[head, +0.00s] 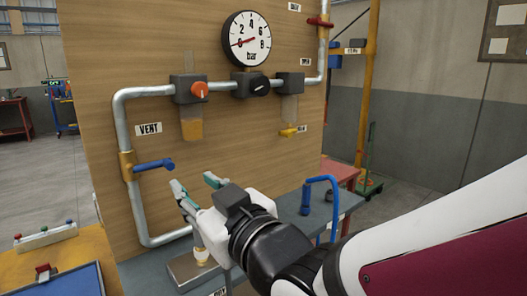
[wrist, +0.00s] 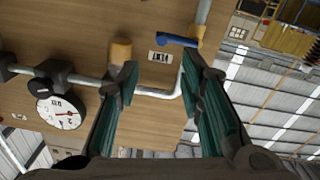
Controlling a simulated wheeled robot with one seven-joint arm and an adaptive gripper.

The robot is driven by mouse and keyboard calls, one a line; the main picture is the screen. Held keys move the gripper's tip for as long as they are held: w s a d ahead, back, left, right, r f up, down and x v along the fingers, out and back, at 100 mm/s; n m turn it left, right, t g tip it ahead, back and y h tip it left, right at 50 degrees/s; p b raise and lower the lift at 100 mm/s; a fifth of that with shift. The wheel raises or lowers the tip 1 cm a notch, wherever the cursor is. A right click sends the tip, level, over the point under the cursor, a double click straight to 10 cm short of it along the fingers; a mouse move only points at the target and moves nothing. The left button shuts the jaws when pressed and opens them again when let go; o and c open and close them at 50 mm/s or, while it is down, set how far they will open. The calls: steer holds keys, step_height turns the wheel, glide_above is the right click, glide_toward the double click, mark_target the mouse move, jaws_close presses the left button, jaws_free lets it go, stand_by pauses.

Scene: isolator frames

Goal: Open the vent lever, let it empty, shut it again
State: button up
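The blue vent lever (head: 153,165) sits on a brass valve body (head: 127,166) in the vertical pipe at the board's left, below the VENT label (head: 149,129). The lever points right, crosswise to the pipe. It also shows at the top of the wrist view (wrist: 178,41). My gripper (head: 196,184) is open and empty, to the right of and slightly below the lever's tip in the head view, apart from it. Its fingers (wrist: 158,78) stand wide apart in the wrist view. The gauge (head: 247,39) has a red needle low on the left, near 0.
A blue curved pipe (head: 333,198) rises from the bench at the right. A blue tray (head: 67,282) lies at lower left.

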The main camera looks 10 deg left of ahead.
mark_target(172, 168)
steer(key=shift+a+r+p, duration=0.1)
steer(key=shift+a+p, duration=0.15)
steer(key=shift+p, duration=0.55)
steer(key=x, duration=1.1)
steer(key=shift+w+a, duration=0.1)
steer(key=shift+c, duration=0.4)
jaws_close()
